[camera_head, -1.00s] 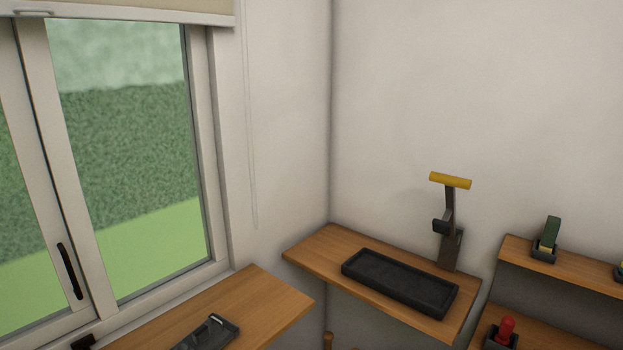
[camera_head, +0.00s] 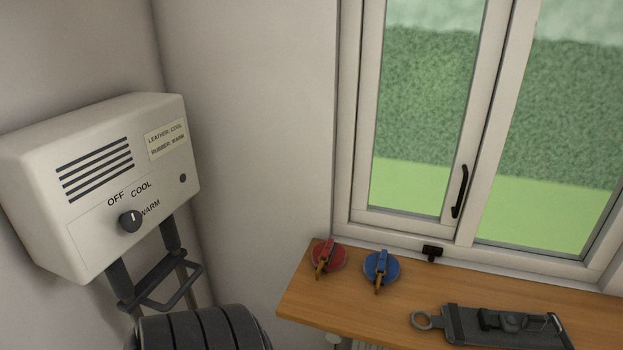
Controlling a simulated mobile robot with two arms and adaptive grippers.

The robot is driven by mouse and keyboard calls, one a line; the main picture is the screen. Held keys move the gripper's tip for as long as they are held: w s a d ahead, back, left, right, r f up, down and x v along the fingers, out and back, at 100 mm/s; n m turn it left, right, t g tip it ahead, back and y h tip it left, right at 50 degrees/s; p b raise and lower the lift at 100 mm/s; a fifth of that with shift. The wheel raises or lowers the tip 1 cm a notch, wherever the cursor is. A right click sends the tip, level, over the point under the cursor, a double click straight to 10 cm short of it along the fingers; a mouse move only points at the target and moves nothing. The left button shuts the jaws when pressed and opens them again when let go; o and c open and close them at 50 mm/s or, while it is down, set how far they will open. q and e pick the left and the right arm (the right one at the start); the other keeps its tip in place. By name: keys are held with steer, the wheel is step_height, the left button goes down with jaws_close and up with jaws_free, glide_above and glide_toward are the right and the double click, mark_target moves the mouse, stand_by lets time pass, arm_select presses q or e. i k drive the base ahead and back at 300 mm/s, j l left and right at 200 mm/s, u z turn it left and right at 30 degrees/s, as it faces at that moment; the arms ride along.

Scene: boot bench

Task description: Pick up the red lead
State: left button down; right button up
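A red lead (camera_head: 328,255), a round red coil or reel with a brass-coloured clip, sits near the left end of the wooden shelf (camera_head: 400,308) under the window. A similar blue lead (camera_head: 382,268) with a brass-coloured clip sits just to its right, a small gap apart. Neither of my grippers shows in the head view.
A grey tool with a ring (camera_head: 480,325) lies on the shelf to the right. A white heater box (camera_head: 105,185) with a dial hangs at the left, with a dark bracket and a dark ribbed object (camera_head: 200,328) below. A window handle (camera_head: 460,192) and black latch (camera_head: 432,252) are behind the shelf.

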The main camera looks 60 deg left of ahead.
mark_target(330, 256)
steer(key=u, duration=1.85)
